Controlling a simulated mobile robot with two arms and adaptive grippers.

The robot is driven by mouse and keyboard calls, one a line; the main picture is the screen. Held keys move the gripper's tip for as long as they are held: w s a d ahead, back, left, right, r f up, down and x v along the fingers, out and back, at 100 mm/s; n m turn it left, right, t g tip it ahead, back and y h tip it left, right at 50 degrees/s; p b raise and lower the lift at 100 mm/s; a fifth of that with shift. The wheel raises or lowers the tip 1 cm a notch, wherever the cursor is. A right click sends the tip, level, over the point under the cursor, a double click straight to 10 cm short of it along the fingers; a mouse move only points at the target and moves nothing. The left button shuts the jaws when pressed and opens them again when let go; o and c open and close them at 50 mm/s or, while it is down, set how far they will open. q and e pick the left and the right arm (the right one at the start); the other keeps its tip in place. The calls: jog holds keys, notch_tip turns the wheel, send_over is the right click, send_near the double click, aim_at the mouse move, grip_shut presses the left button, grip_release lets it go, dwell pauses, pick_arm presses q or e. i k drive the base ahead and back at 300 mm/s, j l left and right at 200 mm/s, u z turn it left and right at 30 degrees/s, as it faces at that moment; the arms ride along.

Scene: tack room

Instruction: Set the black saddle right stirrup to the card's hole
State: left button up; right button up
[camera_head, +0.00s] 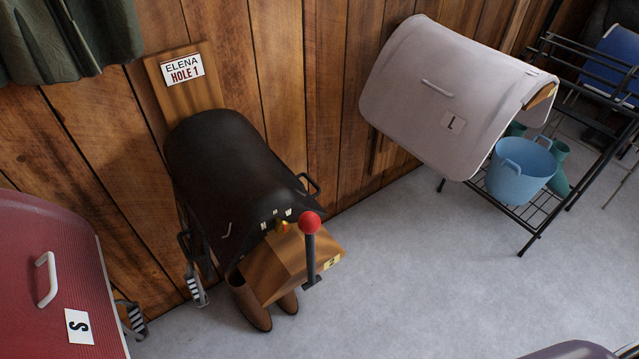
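The black saddle (222,165) sits on a wooden stand against the plank wall. A white card (184,69) on a wooden board above it reads "ELENA HOLE 1". A stirrup (196,289) with a striped tread hangs low on the saddle's left side in the picture, with dark strap and metal parts above it. The strap holes and the buckle's setting are too small to tell. On the saddle's other side only a dark loop (311,184) shows; the rest there is hidden. Neither gripper is in view.
A red-topped lever (309,223) rises by the stand's wooden front (290,262), above brown boots (250,303). A red saddle pad marked S (60,265) is at left, a pale one marked L (430,90) at right. A blue bucket (520,177) sits on a black rack.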

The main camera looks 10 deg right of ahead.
aim_at(192, 280)
jog(key=i+l+z, duration=0.2)
jog(key=i, duration=0.25)
jog(key=u, duration=1.3)
